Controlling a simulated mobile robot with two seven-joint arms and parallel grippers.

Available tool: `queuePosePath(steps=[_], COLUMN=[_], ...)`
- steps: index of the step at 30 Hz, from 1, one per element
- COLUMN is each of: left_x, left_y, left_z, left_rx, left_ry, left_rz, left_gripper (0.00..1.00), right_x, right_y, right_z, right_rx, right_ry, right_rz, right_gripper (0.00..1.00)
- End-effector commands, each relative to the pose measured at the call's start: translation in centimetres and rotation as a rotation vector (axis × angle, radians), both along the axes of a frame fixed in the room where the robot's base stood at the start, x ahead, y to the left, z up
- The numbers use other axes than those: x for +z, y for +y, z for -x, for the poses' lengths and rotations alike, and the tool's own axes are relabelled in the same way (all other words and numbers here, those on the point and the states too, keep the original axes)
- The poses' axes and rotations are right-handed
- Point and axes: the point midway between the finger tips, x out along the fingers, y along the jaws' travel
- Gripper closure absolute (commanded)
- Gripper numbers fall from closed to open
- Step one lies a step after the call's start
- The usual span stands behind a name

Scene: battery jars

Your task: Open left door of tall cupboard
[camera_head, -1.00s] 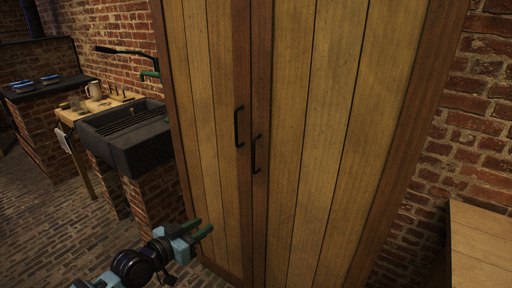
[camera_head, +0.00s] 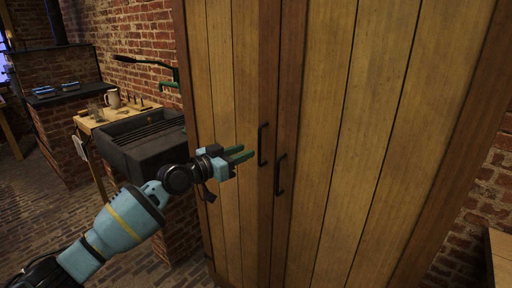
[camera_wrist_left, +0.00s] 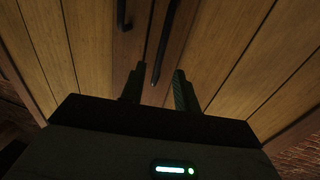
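The tall cupboard has two closed plank doors. The left door (camera_head: 222,60) carries a black vertical bar handle (camera_head: 262,145); the right door (camera_head: 360,120) has a similar, slightly lower handle (camera_head: 280,175). My left gripper (camera_head: 246,153) has its green fingers spread, empty, just left of the left door's handle and seemingly short of it. In the left wrist view the two fingers (camera_wrist_left: 158,88) stand apart in front of the doors. There the left handle (camera_wrist_left: 122,14) is at upper left and the right handle (camera_wrist_left: 163,40) lies above the gap. My right gripper is out of view.
A dark sink (camera_head: 145,140) on brick supports stands left of the cupboard, behind my left arm. A wooden table (camera_head: 95,125) with a mug (camera_head: 113,99) is beyond it. A pale wooden surface (camera_head: 501,255) is at lower right. Brick floor shows at lower left.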

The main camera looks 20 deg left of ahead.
Motion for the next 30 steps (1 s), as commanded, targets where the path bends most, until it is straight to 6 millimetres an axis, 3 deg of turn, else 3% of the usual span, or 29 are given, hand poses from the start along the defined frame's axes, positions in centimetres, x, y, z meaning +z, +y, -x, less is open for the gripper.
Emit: queuePosePath(steps=[9, 23, 30], left_x=[-0.1, 0.0, 0.0], left_y=[-2.3, -2.8, -2.8], left_z=[-3.7, -4.6, -4.6], left_rx=[0.000, 0.000, 0.000], left_ry=[0.002, -0.001, 0.000], left_rz=[0.003, 0.001, 0.000], left_gripper=[0.69, 0.69, 0.99], right_x=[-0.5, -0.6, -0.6], right_y=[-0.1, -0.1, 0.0], right_z=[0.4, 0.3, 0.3], right_rx=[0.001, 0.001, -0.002], right_ry=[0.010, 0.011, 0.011], right_rz=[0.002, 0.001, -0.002], right_gripper=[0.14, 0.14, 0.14])
